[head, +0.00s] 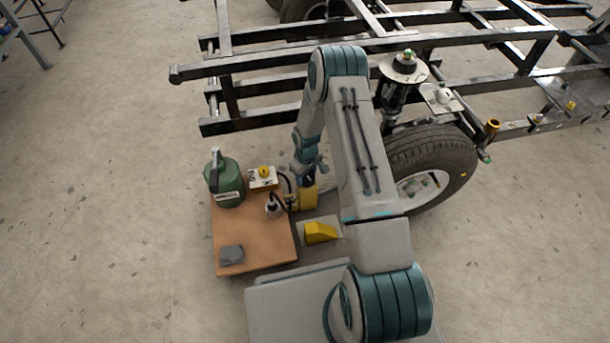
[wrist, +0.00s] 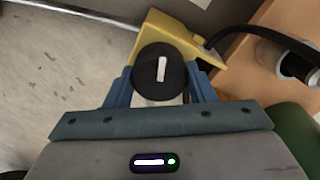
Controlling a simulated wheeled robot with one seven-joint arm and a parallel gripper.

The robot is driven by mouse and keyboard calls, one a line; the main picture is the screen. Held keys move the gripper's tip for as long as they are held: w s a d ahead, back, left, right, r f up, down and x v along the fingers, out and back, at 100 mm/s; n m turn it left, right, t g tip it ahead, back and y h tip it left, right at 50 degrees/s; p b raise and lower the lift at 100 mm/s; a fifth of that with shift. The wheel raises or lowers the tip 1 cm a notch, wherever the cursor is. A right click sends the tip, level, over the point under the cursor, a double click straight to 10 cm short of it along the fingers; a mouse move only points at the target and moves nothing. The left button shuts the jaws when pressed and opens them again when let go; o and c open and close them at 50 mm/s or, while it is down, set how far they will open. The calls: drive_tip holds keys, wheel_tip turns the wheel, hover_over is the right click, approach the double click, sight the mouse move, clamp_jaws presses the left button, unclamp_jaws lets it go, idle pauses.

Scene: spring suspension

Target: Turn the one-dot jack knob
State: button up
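A round black knob (wrist: 160,72) with a white bar mark sits at the yellow jack body (wrist: 205,48) in the wrist view. My gripper (wrist: 160,82) has its two blue fingers on opposite sides of the knob, with no clear gap at either side, so it looks shut on it. The white bar stands nearly upright in that view. In the head view the yellow jack (head: 309,198) stands on the floor beside the table, and my gripper (head: 307,182) is over it, hiding the knob. No dot mark can be made out.
A brown table (head: 235,230) to the left holds a green canister (head: 229,185), a yellow-topped box (head: 263,177), a small bottle (head: 273,207) and a grey block (head: 231,254). A dark hose runs near the jack. A yellow wedge (head: 320,232), tyre (head: 440,150) and chassis frame (head: 270,45) are close.

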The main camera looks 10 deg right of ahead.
drive_tip(key=shift+a, duration=0.3)
drive_tip(key=shift+d, duration=0.2)
drive_tip(key=shift+m, duration=0.3)
drive_tip(key=m, duration=0.3)
drive_tip(key=shift+m, duration=0.3)
drive_tip(key=shift+d+m+p, duration=0.15)
drive_tip(key=shift+m+p, duration=0.15)
drive_tip(key=shift+m, duration=1.9)
drive_tip(key=o, duration=1)
